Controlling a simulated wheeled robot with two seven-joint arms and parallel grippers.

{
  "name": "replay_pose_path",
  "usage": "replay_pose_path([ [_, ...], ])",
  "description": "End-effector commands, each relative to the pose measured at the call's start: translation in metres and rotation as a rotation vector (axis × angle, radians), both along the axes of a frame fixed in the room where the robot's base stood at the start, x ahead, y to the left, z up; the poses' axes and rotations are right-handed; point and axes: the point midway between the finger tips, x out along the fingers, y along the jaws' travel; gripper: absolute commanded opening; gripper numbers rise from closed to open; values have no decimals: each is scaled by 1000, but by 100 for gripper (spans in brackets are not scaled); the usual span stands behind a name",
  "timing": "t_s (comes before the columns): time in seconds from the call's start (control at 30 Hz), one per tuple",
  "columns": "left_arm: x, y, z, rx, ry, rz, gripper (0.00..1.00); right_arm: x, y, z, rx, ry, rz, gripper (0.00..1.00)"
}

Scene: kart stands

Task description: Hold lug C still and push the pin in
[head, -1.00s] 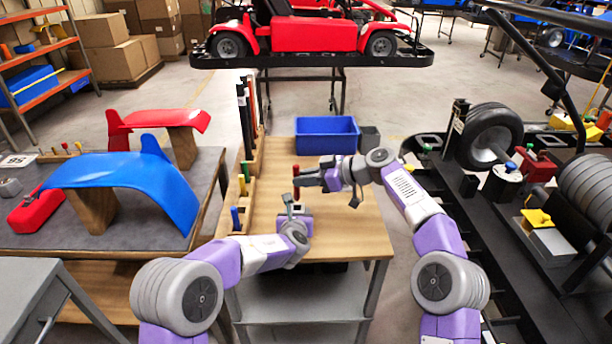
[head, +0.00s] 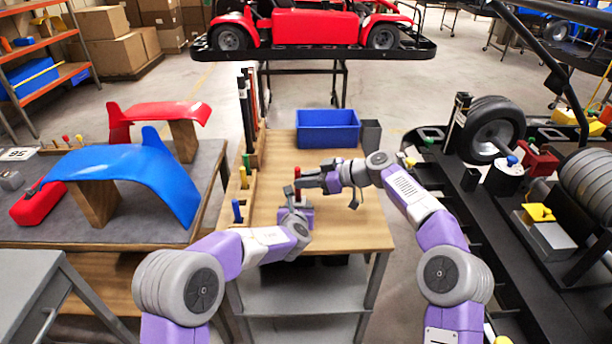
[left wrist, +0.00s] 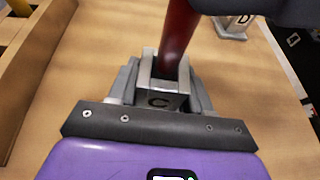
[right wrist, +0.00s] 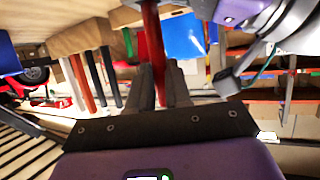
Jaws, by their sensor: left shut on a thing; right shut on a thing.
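Lug C (left wrist: 162,98) is a grey block marked C, standing on the wooden bench top in the left wrist view. My left gripper (left wrist: 158,88) is shut on it, one finger on each side; the gripper also shows in the head view (head: 292,205). The red pin (left wrist: 178,38) is upright but slightly tilted in that wrist view, its lower end at the top of lug C. How deep it sits is hidden. My right gripper (head: 306,181) is shut on the pin, which also shows between its fingers in the right wrist view (right wrist: 152,50).
A second lug marked D (left wrist: 232,26) stands beyond lug C. A wooden rack (head: 246,185) with coloured pins runs along the bench's left edge. The bench's right front is clear.

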Motion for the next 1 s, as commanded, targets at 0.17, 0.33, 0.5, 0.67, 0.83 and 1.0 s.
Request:
replay_pose_path([
  [0.17, 0, 0, 1, 0, -2, 0, 7, 0, 0, -9, 1, 0, 1, 0],
  [0.33, 0, 0, 1, 0, -2, 0, 7, 0, 0, -17, 1, 1, 0, 0],
  [0.5, 0, 0, 1, 0, -2, 0, 7, 0, 0, -26, 1, 1, 1, 0],
  [0.67, 0, 0, 1, 0, -2, 0, 7, 0, 0, -34, 1, 1, 0, 0],
  [0.83, 0, 0, 1, 0, -2, 0, 7, 0, 0, -40, 1, 0, 1, 0],
  [1.0, 0, 0, 1, 0, -2, 0, 7, 0, 0, -43, 2, 0, 1, 0],
])
